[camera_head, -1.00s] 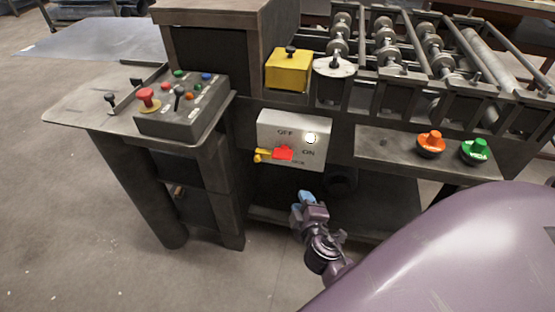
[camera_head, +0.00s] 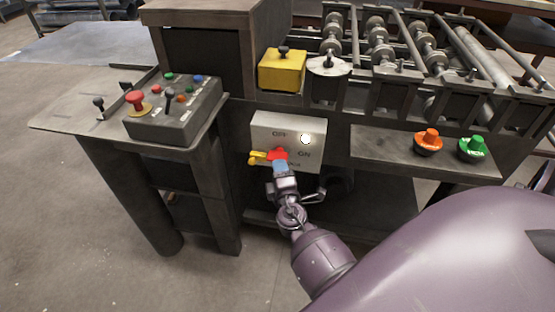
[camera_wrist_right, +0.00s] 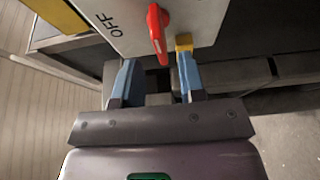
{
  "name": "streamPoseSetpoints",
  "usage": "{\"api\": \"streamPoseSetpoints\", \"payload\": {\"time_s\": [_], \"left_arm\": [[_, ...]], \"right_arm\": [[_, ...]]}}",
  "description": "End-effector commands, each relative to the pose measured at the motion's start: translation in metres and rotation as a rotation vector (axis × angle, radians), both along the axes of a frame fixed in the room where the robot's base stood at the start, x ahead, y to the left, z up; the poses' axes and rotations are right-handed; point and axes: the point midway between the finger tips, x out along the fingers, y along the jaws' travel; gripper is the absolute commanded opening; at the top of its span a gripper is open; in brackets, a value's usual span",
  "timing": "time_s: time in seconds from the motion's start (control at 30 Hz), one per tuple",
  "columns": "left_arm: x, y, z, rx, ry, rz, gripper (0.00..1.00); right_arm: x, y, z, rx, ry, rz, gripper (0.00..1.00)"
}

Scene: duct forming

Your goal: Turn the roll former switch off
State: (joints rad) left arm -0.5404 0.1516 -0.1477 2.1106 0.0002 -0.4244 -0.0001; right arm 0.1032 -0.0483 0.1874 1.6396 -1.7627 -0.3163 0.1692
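The roll former switch is a red handle (camera_head: 277,154) on a light grey box (camera_head: 314,129) marked OFF and ON, low on the machine's front. A yellow piece (camera_head: 257,158) sticks out to its left. My right gripper (camera_head: 281,167) is just in front of the handle and partly covers it. In the right wrist view its blue fingers (camera_wrist_right: 155,76) are apart and empty. The red handle (camera_wrist_right: 157,30) there lies just beyond the gap, and the yellow piece (camera_wrist_right: 183,42) is at the right fingertip. I cannot tell whether they touch. My left gripper is not in view.
A control panel (camera_head: 172,120) with a red button (camera_head: 136,99) stands on the left table. A yellow box (camera_head: 282,70) sits above the switch box. Orange (camera_head: 428,140) and green (camera_head: 472,147) buttons are on a shelf at right. Floor at lower left is clear.

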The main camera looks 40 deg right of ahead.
Motion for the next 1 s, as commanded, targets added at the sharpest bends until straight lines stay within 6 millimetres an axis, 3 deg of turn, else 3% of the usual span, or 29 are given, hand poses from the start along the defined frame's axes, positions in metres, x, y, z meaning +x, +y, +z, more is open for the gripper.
{"api": "streamPoseSetpoints", "payload": {"time_s": [0.3, 0.73, 1.0], "left_arm": [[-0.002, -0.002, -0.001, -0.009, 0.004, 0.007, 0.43], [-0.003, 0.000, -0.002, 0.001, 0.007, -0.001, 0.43], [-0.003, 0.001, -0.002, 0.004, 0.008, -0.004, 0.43]], "right_arm": [[0.036, -0.018, 0.000, -0.001, 0.000, 0.000, 0.37], [0.042, -0.022, -0.001, 0.000, 0.001, 0.001, 0.37], [0.042, -0.021, -0.001, 0.000, 0.001, 0.001, 0.00]]}}
